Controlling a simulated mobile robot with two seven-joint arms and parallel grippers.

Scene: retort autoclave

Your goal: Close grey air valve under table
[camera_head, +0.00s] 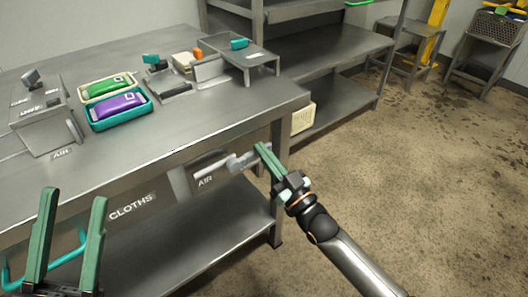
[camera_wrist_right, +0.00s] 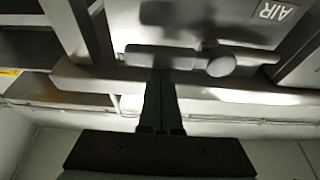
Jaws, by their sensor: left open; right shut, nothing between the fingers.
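The grey air valve (camera_head: 240,163) sits under the table's front edge, beside a plate marked AIR (camera_head: 206,181). In the right wrist view the valve (camera_wrist_right: 221,66) shows as a pale grey bar with a rounded end, near the AIR plate (camera_wrist_right: 272,10). My right gripper (camera_head: 262,148) is shut and empty, just right of the valve in the head view. In the right wrist view its fingertips (camera_wrist_right: 161,72) overlap the bar's lower edge; I cannot tell whether they touch. My left gripper (camera_head: 73,197) is open and empty in front of the table, away from the valve.
A lower shelf (camera_head: 200,245) lies beneath. Shelving (camera_head: 330,92) stands behind.

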